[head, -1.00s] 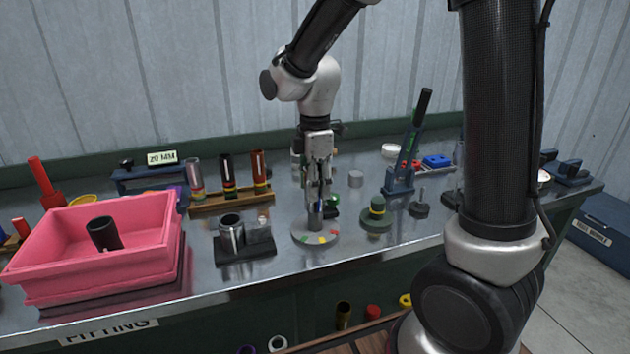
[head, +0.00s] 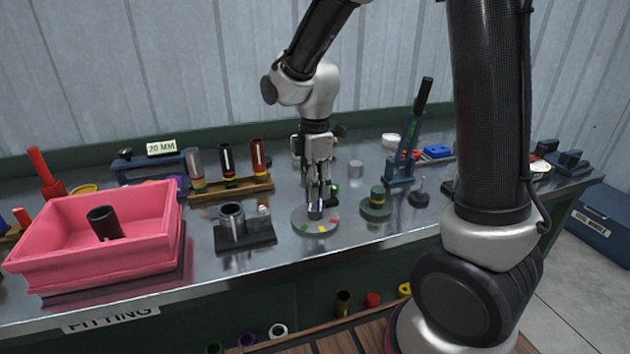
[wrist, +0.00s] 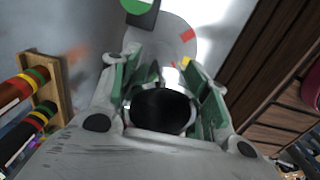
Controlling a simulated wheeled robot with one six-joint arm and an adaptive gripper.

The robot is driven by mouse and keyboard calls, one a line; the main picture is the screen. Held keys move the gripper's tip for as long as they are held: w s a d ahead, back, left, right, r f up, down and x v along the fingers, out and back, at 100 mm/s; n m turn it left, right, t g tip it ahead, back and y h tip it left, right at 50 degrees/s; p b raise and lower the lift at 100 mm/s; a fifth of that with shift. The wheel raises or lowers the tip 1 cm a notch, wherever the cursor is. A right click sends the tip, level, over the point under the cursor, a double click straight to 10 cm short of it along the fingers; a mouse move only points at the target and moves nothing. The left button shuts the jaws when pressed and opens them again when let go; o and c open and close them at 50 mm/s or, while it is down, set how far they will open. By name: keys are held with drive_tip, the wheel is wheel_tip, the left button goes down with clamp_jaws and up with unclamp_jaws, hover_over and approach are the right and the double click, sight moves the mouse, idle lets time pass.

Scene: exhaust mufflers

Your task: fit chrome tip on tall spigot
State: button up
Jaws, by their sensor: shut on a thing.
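My gripper (head: 316,208) points straight down over a round grey disc (head: 330,226) with coloured patches on the bench. In the wrist view its fingers (wrist: 160,100) are closed around a round piece with a dark top (wrist: 160,110). I take this piece to be the chrome tip; the fingers hide most of it. I cannot tell whether it touches the disc. A black block (head: 248,241) stands left of the disc, with a shiny hollow upright cylinder (head: 232,224) on it and a shorter part beside that. I cannot tell which post is the tall spigot.
A pink bin (head: 90,256) with a black tube (head: 104,222) stands at the left. A wooden rack (head: 232,190) of banded tubes is behind the block. A green stepped piece (head: 376,204) and a blue lever stand (head: 402,168) are at the right.

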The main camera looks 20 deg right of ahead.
drive_tip(key=shift+f, duration=0.7)
drive_tip(key=shift+f, duration=0.2)
drive_tip(key=o, duration=1)
drive_tip(key=shift+o, duration=0.2)
